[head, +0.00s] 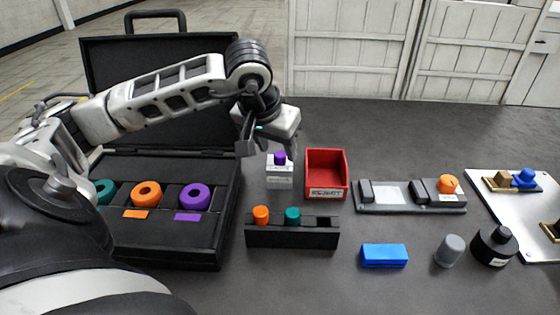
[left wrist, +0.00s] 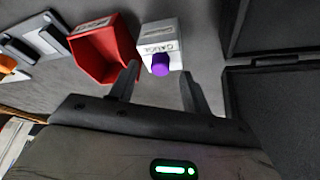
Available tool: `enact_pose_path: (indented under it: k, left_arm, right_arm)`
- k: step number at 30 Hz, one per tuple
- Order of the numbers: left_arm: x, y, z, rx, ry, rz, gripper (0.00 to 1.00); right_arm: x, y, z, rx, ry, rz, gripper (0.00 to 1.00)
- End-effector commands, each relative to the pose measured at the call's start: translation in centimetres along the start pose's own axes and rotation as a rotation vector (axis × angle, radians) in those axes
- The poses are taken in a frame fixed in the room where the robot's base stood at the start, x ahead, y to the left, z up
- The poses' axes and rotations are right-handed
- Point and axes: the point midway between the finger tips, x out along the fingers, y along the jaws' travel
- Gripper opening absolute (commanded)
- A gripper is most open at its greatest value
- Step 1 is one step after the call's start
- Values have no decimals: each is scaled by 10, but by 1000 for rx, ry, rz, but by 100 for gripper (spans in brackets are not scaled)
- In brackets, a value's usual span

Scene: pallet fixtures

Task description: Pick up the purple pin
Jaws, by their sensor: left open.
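The purple pin (head: 280,158) stands upright in a small white labelled block (head: 279,172), left of the red bin. In the left wrist view the purple pin (left wrist: 161,64) shows on the front of the white block (left wrist: 160,40), between my finger tips but beyond them. My left gripper (head: 268,150) hangs just above and around the pin area, in front of the open black case. In the left wrist view my left gripper (left wrist: 160,85) is open, with nothing between its fingers. My right gripper is not in view.
A red bin (head: 326,192) stands close right of the block. A black rack (head: 292,235) with orange and teal pins is in front. The open case (head: 150,240) holds teal, orange and purple rings at left. A grey fixture (head: 410,207) and blue block (head: 384,258) lie right.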

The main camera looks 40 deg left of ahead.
Motion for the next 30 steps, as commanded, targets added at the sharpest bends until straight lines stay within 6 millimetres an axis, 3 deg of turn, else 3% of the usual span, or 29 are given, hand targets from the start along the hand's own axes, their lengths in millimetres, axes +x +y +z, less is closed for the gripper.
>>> enact_pose_path:
  k: [4,11,12,17,26,30]
  left_arm:
    - [15,0,0,0,-2,0,48]
    - [17,0,0,0,2,0,48]
    - [17,0,0,0,2,0,45]
    - [17,0,0,0,1,0,1]
    - [15,0,-1,0,2,0,0]
    - [-3,-1,-9,-1,3,-1,0]
  right_arm:
    - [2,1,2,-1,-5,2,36]
    - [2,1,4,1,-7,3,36]
    - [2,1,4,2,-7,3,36]
    - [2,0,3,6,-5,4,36]
    - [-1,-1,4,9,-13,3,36]
    - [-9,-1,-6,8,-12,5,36]
